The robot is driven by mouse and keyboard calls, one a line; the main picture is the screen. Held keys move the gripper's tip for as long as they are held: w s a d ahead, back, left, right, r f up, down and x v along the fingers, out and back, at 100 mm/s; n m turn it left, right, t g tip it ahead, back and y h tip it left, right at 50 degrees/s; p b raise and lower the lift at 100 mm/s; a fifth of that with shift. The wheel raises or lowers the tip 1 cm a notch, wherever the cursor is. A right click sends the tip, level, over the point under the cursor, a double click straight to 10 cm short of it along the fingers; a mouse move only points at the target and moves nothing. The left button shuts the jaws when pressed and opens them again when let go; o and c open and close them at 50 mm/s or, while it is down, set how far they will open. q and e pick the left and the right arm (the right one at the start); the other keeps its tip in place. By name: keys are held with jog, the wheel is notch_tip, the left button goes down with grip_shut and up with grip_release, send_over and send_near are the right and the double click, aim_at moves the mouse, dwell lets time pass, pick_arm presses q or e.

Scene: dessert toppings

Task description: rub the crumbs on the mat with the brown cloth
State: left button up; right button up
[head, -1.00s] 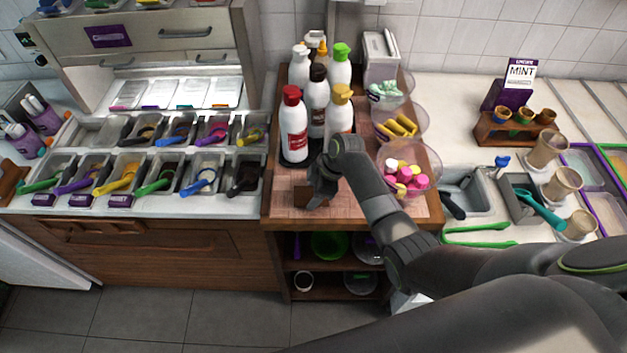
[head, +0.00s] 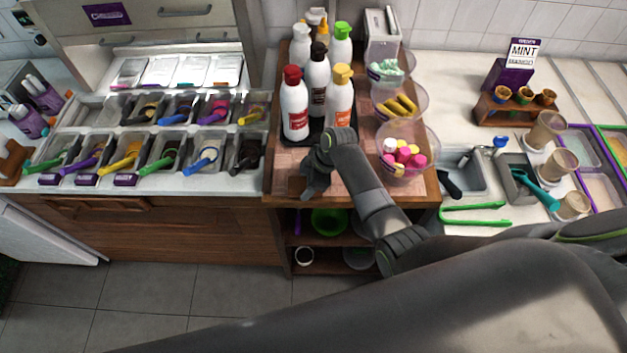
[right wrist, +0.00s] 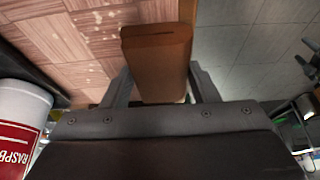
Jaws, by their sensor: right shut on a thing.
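My right gripper (head: 306,191) is low over the front left part of the mat on the wooden counter. It is shut on the brown cloth (right wrist: 157,45), which looks like a folded block between the two fingers in the right wrist view. In the head view the cloth is mostly hidden by the gripper. The pinkish-brown tiled mat (right wrist: 50,42) shows pale crumbs (right wrist: 92,17) scattered beside the cloth. I cannot tell whether the cloth touches the mat. My left gripper is not in view.
A red-capped bottle (head: 294,108) and several other bottles stand on a dark tray just behind the gripper. A clear bowl of pink and yellow sweets (head: 405,155) stands to the right. The counter's front edge (head: 350,203) is close to the gripper.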

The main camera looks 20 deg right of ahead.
jog(key=shift+w+a, duration=0.1)
jog(key=shift+a, duration=0.15)
jog(key=shift+w+d+f+b, duration=0.1)
jog(key=shift+w+b, duration=0.3)
jog(key=shift+w, duration=0.15)
jog(key=shift+w+d+b, duration=0.25)
jog(key=shift+w+b, duration=0.05)
jog(key=shift+w, duration=0.35)
jog(key=shift+w+d+b, duration=0.2)
jog(key=shift+w+b, duration=0.1)
jog(key=shift+w, duration=0.35)
jog(key=shift+w+d+f+b, duration=0.1)
jog(key=shift+w+d+b, duration=0.1)
jog(key=shift+w+b, duration=0.45)
jog(key=shift+w+d+b, duration=0.15)
jog(key=shift+w+b, duration=0.4)
jog(key=shift+b, duration=0.05)
jog(key=shift+w+d+b, duration=0.1)
jog(key=shift+w+b, duration=0.2)
jog(key=shift+w, duration=0.1)
jog(key=shift+w+d+b, duration=0.2)
jog(key=shift+w+b, duration=0.35)
jog(key=shift+b, duration=0.05)
jog(key=shift+w+d+b, duration=0.15)
jog(key=shift+w+b, duration=0.35)
jog(key=shift+w, duration=0.05)
jog(key=shift+w+d+b, duration=0.15)
jog(key=shift+w+b, duration=0.3)
jog(key=shift+w, duration=0.05)
jog(key=shift+r, duration=0.35)
